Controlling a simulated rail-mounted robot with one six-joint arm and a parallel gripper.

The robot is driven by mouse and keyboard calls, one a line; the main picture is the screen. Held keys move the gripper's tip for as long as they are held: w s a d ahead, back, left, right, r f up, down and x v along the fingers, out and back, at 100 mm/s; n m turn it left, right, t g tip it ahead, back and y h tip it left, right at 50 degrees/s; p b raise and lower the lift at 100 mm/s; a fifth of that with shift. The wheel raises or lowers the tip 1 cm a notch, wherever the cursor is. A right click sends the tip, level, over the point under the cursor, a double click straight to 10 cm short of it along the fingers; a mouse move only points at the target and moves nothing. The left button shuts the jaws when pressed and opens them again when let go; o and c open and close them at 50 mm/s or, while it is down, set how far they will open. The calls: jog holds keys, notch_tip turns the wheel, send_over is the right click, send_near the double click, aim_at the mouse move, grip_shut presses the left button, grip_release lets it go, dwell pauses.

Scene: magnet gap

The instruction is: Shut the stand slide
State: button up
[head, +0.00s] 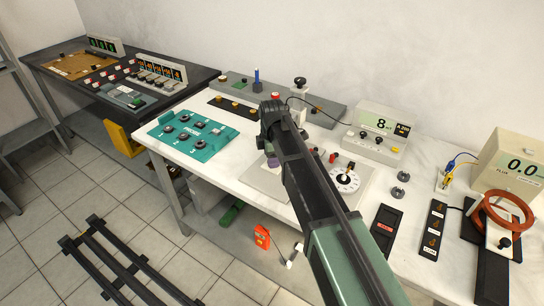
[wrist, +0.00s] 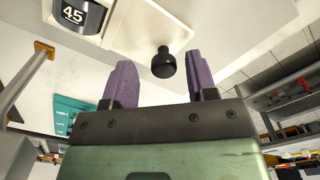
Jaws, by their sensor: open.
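A white slide plate with a black knob (head: 503,243) shows beside the red-orange coil (head: 490,222) at the right of the head view. In the wrist view, a black knob (wrist: 163,64) stands on a pale plate (wrist: 150,30); I cannot tell whether it is the same knob. My gripper (wrist: 159,75) is open, its two purple fingers spread either side of that knob in the picture, with no contact visible. In the head view my arm crosses the bench middle and hides most of my gripper; a purple part (head: 271,160) shows beside it.
A dark window reading 45 (wrist: 73,14) is at the wrist view's upper left. On the white bench are a teal panel (head: 193,131), a round dial (head: 347,180), a meter reading 8 (head: 385,121), a black tray (head: 386,225) and a flux meter (head: 518,165).

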notch_tip(320, 180, up, 10)
jog(key=p, duration=0.9)
jog(key=shift+r, duration=0.1)
jog(key=s+d+m, duration=0.8)
jog(key=s+m, duration=0.2)
jog(key=s, duration=0.1)
jog(key=s+d+m, duration=0.9)
jog(key=s+m, duration=0.1)
jog(key=s, duration=0.2)
jog(key=shift+s, duration=0.25)
